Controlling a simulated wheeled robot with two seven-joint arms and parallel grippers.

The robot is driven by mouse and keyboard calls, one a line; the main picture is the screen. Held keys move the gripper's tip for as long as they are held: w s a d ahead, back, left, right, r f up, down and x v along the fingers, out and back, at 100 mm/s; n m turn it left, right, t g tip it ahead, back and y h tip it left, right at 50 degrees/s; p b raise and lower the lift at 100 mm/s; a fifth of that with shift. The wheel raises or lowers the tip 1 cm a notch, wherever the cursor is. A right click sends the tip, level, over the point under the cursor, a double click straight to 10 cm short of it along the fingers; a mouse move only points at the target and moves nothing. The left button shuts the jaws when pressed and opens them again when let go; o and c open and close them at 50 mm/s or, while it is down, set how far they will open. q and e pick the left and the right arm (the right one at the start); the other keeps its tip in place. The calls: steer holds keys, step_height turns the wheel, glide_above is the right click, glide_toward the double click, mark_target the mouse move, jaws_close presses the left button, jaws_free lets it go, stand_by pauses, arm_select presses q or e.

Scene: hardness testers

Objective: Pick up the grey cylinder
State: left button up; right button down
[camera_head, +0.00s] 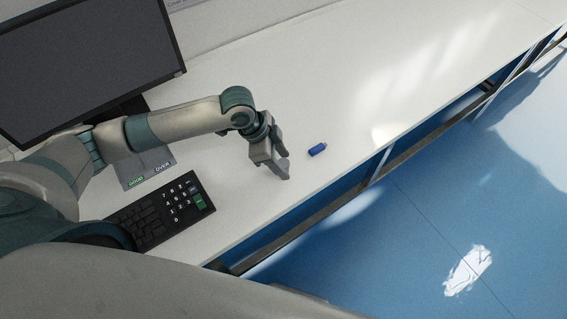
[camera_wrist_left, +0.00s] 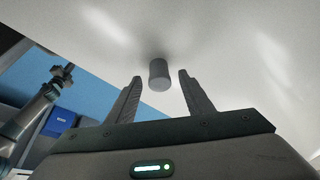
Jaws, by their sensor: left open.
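The grey cylinder (camera_wrist_left: 159,74) shows in the left wrist view, on the white table surface. It appears between the two fingertips of my left gripper (camera_wrist_left: 160,77), with a gap on each side. I cannot tell how deep between the fingers it is. In the head view my left gripper (camera_head: 281,170) is open, low over the table near its front edge. The cylinder cannot be made out there; the gripper seems to hide it. An arm at the left of the wrist view looks like my right one, with its gripper (camera_wrist_left: 62,74) too small to read.
A small blue object (camera_head: 318,149) lies on the table just right of my left gripper. A black keypad (camera_head: 160,210), a grey card (camera_head: 146,170) and a monitor (camera_head: 85,65) are to the left. The table (camera_head: 430,70) is clear to the right; blue floor lies beyond its front edge.

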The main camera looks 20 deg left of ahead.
arm_select(q)
steer(key=shift+d+f, duration=0.25)
steer(key=shift+f, duration=0.45)
steer(key=shift+c, duration=0.6)
steer(key=shift+w, duration=0.1)
steer(key=c, duration=1.1)
steer(key=shift+o, duration=0.2)
